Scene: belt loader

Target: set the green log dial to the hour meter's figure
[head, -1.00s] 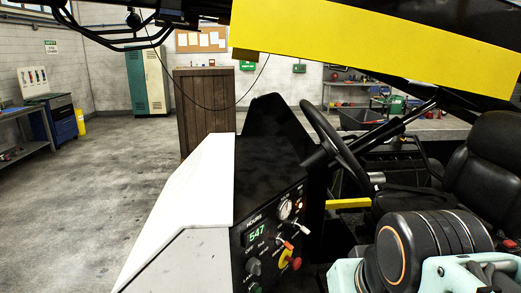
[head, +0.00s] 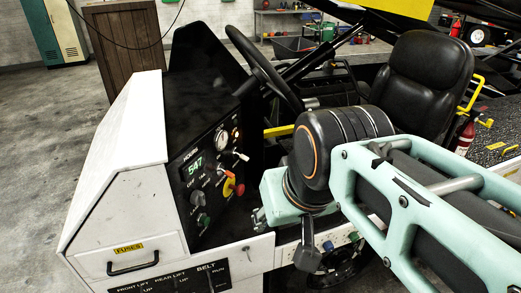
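The hour meter (head: 195,166) is on the black control panel (head: 190,215) and shows 547 in green digits. The green log dial (head: 203,220) is low on the same panel, below a grey knob (head: 197,198). Its pointer setting is too small to read. My arm reaches in from the right, with its large dark joint to the right of the panel. I cannot make out my gripper's fingers in this view. Nothing of mine visibly touches the green dial.
A round gauge (head: 221,139), a toggle and a red knob on yellow (head: 239,189) share the panel. A steering wheel (head: 263,68) and black seat (head: 430,75) are behind. A white fuse drawer (head: 135,240) and lever labels lie below left. Open floor is at left.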

